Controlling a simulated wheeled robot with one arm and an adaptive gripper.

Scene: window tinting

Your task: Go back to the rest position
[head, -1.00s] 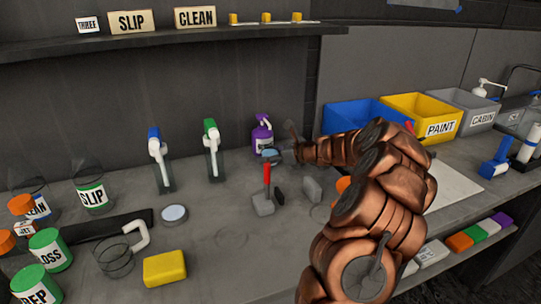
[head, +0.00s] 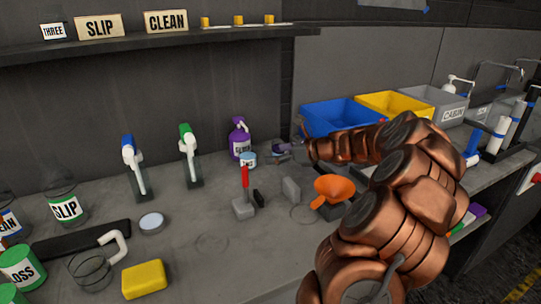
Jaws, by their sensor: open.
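My copper arm (head: 400,190) reaches over the workbench from the lower right, and its forearm points left. My gripper (head: 277,151) is small and dark at its end, open, above the back of the bench. I see nothing held in it. It is just right of the purple pump bottle (head: 240,142) and a small jar with a blue and white label (head: 248,161). The fingers are hard to make out against the dark wall.
Blue (head: 340,116) and yellow (head: 395,104) bins stand behind my arm. A shelf (head: 150,43) runs above.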

